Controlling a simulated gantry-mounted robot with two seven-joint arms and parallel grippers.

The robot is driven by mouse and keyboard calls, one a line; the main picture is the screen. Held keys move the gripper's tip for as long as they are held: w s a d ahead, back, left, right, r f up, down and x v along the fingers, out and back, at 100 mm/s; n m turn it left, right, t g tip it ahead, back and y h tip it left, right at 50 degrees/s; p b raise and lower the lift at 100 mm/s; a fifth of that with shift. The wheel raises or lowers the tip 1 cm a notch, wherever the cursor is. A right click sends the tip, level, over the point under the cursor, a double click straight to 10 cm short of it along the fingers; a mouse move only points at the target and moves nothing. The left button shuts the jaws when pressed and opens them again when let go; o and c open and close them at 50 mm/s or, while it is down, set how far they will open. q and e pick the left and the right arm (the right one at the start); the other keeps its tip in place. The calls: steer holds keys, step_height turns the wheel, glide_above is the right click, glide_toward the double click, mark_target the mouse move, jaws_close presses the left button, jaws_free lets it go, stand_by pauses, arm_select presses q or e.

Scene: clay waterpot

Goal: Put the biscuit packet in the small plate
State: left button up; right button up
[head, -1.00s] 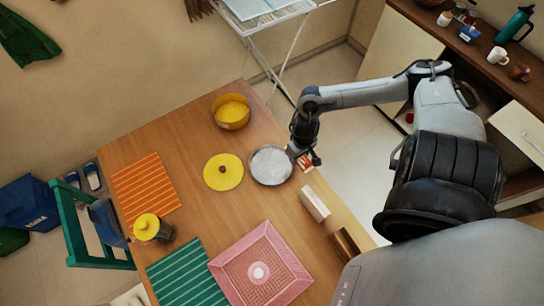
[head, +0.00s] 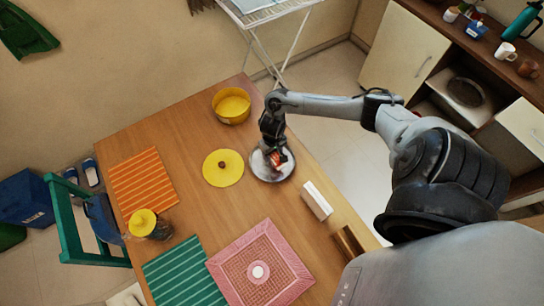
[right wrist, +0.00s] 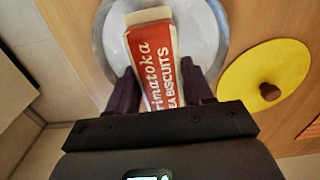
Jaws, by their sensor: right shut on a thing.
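The biscuit packet (right wrist: 152,62) is red and white with printed letters. My right gripper (right wrist: 160,90) is shut on it, one finger on each side. In the head view the packet (head: 279,158) shows below my right gripper (head: 272,152), over the small plate (head: 258,172). The plate is round and grey-white and lies on the wooden table; its rim (right wrist: 220,20) shows around the packet in the right wrist view. I cannot tell whether the packet touches the plate. My left gripper is not in view.
A yellow lid (head: 223,168) lies just left of the plate, with a yellow pot (head: 232,105) behind. A white box (head: 317,201) and a brown block (head: 347,242) lie near the right table edge. A pink tray (head: 262,270) and striped mats lie in front and left.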

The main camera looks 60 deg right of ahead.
mark_target(272, 157)
steer(key=shift+f+b, duration=0.7)
steer(key=shift+f, duration=1.4)
steer(key=shift+w, duration=0.1)
steer(key=o, duration=1.1)
steer(key=shift+f, duration=0.1)
